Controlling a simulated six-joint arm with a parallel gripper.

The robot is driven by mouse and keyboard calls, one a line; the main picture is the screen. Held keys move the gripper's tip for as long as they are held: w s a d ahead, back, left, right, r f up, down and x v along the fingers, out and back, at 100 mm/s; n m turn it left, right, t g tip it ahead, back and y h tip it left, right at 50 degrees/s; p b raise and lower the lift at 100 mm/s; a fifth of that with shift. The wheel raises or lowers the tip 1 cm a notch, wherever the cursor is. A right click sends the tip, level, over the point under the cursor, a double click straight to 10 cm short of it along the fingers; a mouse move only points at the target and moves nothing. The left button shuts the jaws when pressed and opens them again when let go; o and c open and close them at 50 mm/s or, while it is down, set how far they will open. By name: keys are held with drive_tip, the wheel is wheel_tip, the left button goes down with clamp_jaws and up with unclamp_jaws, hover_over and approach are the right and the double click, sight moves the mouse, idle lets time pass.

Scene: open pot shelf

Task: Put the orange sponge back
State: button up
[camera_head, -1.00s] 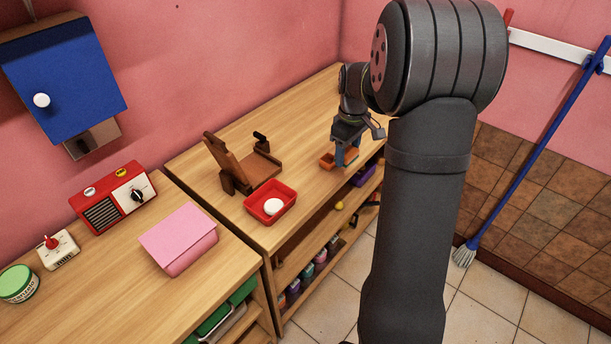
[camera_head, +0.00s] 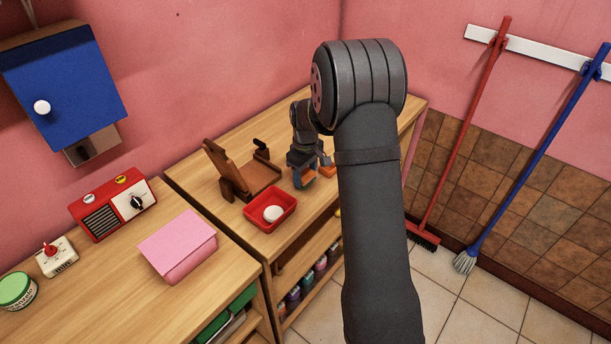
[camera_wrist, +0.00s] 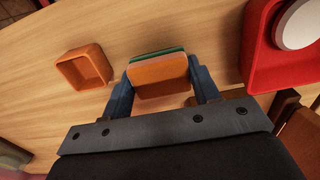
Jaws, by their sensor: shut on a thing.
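My gripper (camera_head: 303,170) is shut on the orange sponge (camera_wrist: 160,76), which has a green layer along its far edge in the wrist view. The sponge sits between the two blue fingers and also shows small in the head view (camera_head: 303,180). It is held over the wooden shelf top (camera_head: 225,205); whether it touches the wood I cannot tell. A small open orange box (camera_wrist: 83,68) lies to the left of the sponge in the wrist view, apart from it. In the head view the box is to the right of my gripper, partly hidden by my arm.
A red tray (camera_head: 286,216) with a white round thing (camera_head: 273,213) stands near the front edge, left of my gripper. A brown wooden stand (camera_head: 228,176) is behind it. A pink box (camera_head: 178,238) and red radio (camera_head: 112,206) are on the nearer counter.

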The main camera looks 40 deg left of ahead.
sight(306, 174)
drive_tip(key=shift+f, duration=0.45)
drive_tip(key=shift+f, duration=0.15)
drive_tip(key=o, duration=1)
wheel_tip(306, 174, up, 12)
drive_tip(key=shift+r, duration=0.15)
